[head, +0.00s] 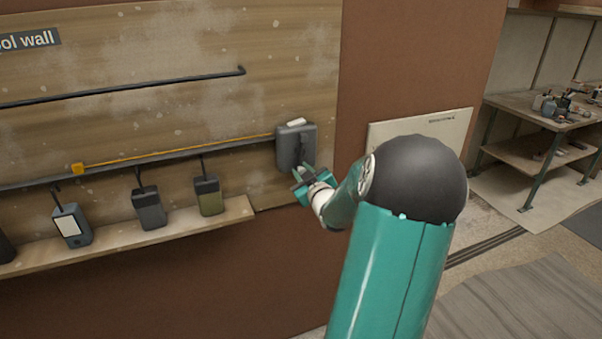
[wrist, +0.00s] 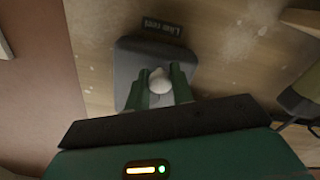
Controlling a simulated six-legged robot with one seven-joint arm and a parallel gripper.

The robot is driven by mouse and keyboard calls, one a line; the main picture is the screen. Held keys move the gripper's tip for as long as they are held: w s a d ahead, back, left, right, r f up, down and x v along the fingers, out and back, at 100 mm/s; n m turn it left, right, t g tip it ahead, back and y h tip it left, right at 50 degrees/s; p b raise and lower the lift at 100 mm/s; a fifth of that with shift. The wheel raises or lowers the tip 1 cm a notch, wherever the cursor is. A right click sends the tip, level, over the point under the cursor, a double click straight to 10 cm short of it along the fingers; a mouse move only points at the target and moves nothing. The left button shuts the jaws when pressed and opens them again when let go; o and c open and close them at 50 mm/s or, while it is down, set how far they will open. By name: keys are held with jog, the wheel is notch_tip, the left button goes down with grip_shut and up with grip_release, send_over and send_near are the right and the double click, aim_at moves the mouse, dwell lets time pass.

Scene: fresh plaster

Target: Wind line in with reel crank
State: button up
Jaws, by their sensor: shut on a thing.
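The dark grey line reel (head: 296,143) is mounted on the wooden wall board, near its right edge. In the wrist view its grey housing (wrist: 126,68) fills the middle, below a small label reading roughly "Line reel" (wrist: 163,25). My gripper (head: 303,178) is at the reel's front, with teal fingers. In the wrist view my gripper's fingers (wrist: 160,88) are shut around the pale round crank knob (wrist: 159,81). The crank's arm is hidden. An orange line (head: 180,152) runs left from the reel to an orange end piece (head: 77,169).
A dark rail (head: 130,92) runs above the line. Several handheld devices, one olive (head: 208,196), hang or stand along a wooden shelf (head: 130,240) to the left. A workbench (head: 535,110) with tools stands far right. Open floor lies between.

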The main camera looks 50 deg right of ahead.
aim_at(313, 144)
jog(key=d+n, duration=0.1)
jog(key=n, duration=0.2)
jog(key=s+d+n, duration=0.1)
jog(key=n, duration=0.2)
jog(key=r+n, duration=0.1)
jog(key=n, duration=0.2)
jog(key=shift+s+d, duration=0.25)
jog(key=shift+d, duration=0.15)
jog(key=n, duration=0.1)
jog(key=r+n, duration=0.1)
jog(key=shift+s+d+n, duration=0.2)
jog(key=shift+d+n, duration=0.15)
jog(key=shift+n, duration=0.05)
jog(key=n, duration=0.2)
jog(key=shift+s+d+r+n, duration=0.15)
jog(key=shift+d+r+n, duration=0.1)
jog(key=shift+r+n, duration=0.15)
jog(key=n, duration=0.1)
jog(key=r+n, duration=0.1)
jog(key=n, duration=0.1)
jog(key=shift+s+d+r+n, duration=0.1)
jog(key=shift+d+r+n, duration=0.1)
jog(key=shift+n, duration=0.1)
grip_shut()
jog(key=shift+a+r+n, duration=0.1)
jog(key=shift+r+n, duration=0.35)
jog(key=shift+n, duration=0.8)
jog(key=shift+r+n, duration=0.45)
jog(key=shift+n, duration=0.8)
